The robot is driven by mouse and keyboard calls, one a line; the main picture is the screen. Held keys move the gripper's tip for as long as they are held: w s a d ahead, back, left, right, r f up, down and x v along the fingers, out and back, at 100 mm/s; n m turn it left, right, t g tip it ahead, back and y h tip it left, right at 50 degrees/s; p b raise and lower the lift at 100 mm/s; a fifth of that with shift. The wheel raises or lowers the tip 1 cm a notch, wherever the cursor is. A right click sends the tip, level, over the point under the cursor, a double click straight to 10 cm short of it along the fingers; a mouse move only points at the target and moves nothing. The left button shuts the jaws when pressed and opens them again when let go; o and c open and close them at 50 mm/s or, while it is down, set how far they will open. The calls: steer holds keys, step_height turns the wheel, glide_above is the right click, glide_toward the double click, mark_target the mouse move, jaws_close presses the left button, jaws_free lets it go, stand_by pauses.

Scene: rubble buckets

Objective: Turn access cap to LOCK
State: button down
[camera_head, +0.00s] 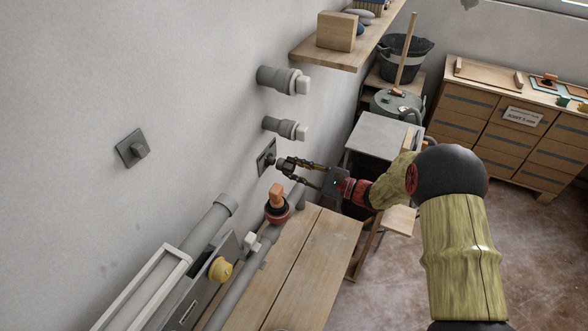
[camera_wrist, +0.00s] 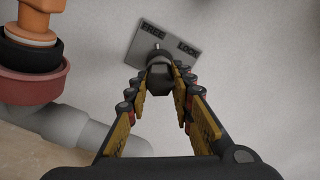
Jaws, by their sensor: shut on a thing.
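The access cap (camera_wrist: 158,70) is a dark knob on a grey square plate (camera_wrist: 185,35) fixed to the wall. The plate carries the words FREE at its upper left and LOCK at its right. A small pointer on the cap shows between the two words; its exact setting is hard to tell. My gripper (camera_wrist: 160,88) is shut on the cap, one finger on each side. In the head view my gripper (camera_head: 284,164) reaches left to the wall plate (camera_head: 266,156), and its fingertips hide most of the cap.
An orange-topped fitting (camera_head: 277,203) on a grey pipe stands close below my gripper. Two grey pipe stubs (camera_head: 278,79) jut from the wall above. Another wall plate with a knob (camera_head: 132,149) is further left. A wooden bench (camera_head: 300,265) lies below.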

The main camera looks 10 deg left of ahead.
steer(key=shift+w+a, duration=0.1)
steer(key=shift+a, duration=0.1)
stand_by(0.3)
steer(key=shift+b+x, duration=0.3)
steer(key=shift+x, duration=0.9)
steer(key=c, duration=1.6)
jaws_free()
steer(key=shift+o, duration=0.6)
steer(key=shift+d, duration=0.15)
steer(key=v, duration=1.1)
steer(key=shift+d, duration=0.3)
